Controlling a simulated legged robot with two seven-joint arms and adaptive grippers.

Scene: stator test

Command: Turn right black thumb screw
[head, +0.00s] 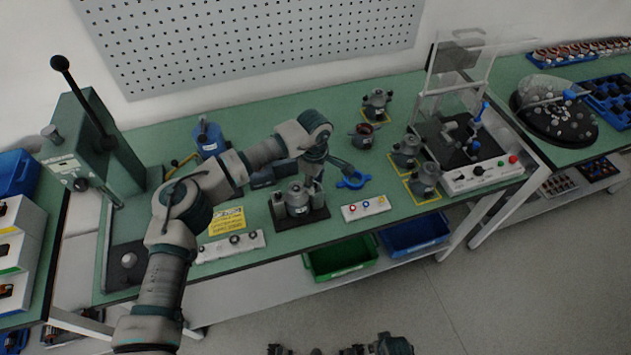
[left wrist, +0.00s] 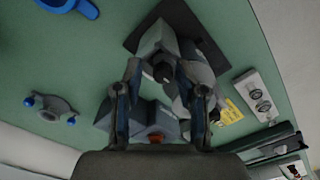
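The grey metal stator fixture (head: 297,196) stands on a black base plate (head: 318,213) in the middle of the green bench. In the left wrist view a black thumb screw (left wrist: 162,72) shows on the side of the grey fixture (left wrist: 190,60). My left gripper (head: 314,178) points down just behind the fixture in the head view. In the left wrist view its two fingers (left wrist: 162,80) are apart, one on each side of the black screw, with gaps visible. The screw is hidden in the head view.
A blue ring-shaped part (head: 352,180) lies right of the fixture. Switch strips (head: 366,208) and (head: 230,246) and a yellow label (head: 226,221) lie near it. A press (head: 95,140) stands left; a clear-covered station (head: 465,140) stands right.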

